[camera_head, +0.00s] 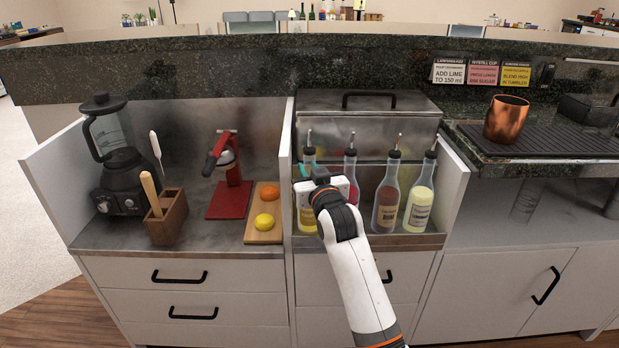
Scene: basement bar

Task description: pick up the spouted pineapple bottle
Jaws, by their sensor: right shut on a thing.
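Several spouted bottles stand in a row in the metal well in front of the steel box. The leftmost, with yellow contents, is the pineapple bottle (308,217) by its colour; its label is mostly hidden behind my right gripper. My right gripper (312,173) reaches in from the front and is shut on this bottle at its upper body. The bottle looks upright, and I cannot tell whether its base touches the well floor. My left gripper is not in view.
A red-labelled bottle (350,172), a rum-coloured bottle (386,205) and a pale yellow bottle (420,200) stand close to the right. White side panels enclose the well. At left are a red juicer (232,185), cutting board (262,232) with fruit, and blender (118,165). A copper mug (506,119) stands right.

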